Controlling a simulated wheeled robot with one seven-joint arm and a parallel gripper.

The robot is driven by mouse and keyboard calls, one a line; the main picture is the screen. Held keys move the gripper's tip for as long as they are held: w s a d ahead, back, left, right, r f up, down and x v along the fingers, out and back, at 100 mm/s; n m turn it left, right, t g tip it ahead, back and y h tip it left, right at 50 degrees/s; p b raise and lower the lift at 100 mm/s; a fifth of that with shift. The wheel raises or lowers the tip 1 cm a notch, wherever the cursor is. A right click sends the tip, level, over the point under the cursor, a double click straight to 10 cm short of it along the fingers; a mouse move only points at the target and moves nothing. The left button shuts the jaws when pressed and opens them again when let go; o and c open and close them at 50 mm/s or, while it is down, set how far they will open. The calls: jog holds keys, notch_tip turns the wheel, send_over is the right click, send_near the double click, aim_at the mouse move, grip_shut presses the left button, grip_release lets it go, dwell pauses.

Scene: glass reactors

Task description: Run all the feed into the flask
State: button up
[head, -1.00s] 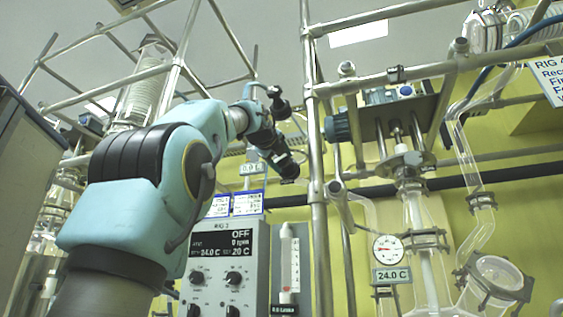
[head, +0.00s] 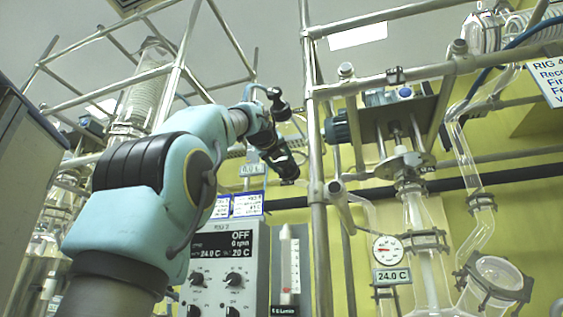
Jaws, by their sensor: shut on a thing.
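My gripper (head: 288,172) is at the end of the arm in the middle of the head view, pointing down and to the right, left of an upright steel pole. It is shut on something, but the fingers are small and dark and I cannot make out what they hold. A clear glass vessel (head: 428,285) with a stirrer shaft stands at lower right, its bottom cut off by the frame. I cannot tell whether it is the task's flask. No feed vessel can be clearly identified, and my arm hides part of the rig behind it.
A control panel (head: 222,262) reads OFF, 24.0 C and 20 C. A flow meter (head: 287,262) stands beside it. The steel pole (head: 317,200) and crossbars crowd the gripper. A gauge (head: 387,249) sits above a 24.0 C display. A grey cabinet (head: 28,190) stands left.

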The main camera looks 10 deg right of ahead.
jog(key=shift+w+f, duration=0.1)
jog(key=o, duration=1.4)
jog(key=b+v, duration=0.4)
jog(key=v, duration=0.7)
jog(key=shift+d, duration=0.1)
jog(key=shift+w, duration=0.1)
